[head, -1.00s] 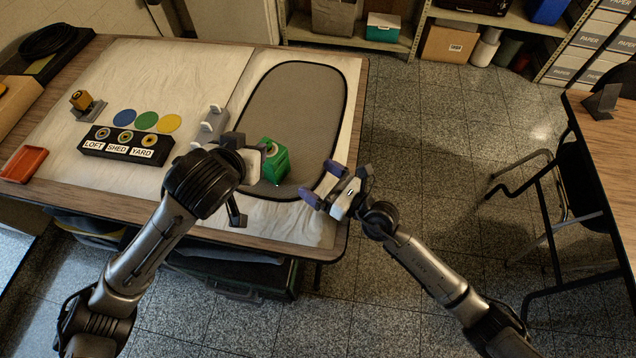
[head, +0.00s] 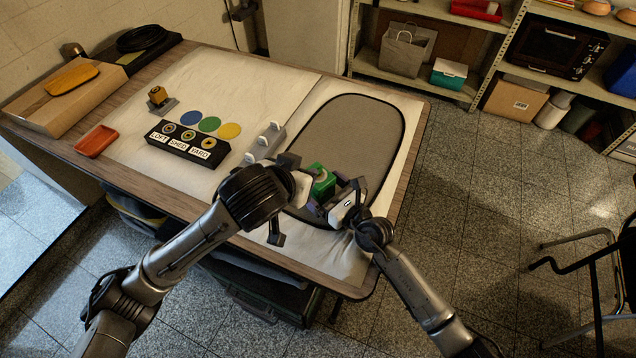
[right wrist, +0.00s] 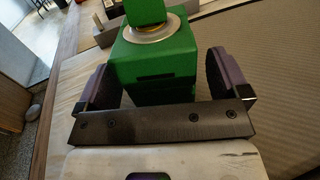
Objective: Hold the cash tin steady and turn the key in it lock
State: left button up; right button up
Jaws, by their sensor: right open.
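The green cash tin (head: 325,184) sits near the front of the grey mat, between my two grippers. In the right wrist view the tin (right wrist: 155,70) shows a dark slot in its near face and a pale round lock plate (right wrist: 153,30) on top. A green piece (right wrist: 146,11), apparently the key's head, stands above the plate and is cut by the frame edge. My right gripper (head: 337,196) is open, its fingers either side of the tin's near part with gaps visible. My left gripper (head: 302,182) is at the tin's left side; its fingers are mostly hidden.
A grey mat (head: 350,128) lies beneath the tin. Left of it stand a grey holder with pegs (head: 265,142) and a black rack (head: 187,149) labelled LOFT, SHED and YARD. Coloured discs (head: 210,124) lie behind the rack. A red tray (head: 96,140) is far left.

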jog(key=shift+x, duration=1.15)
jog(key=c, duration=1.1)
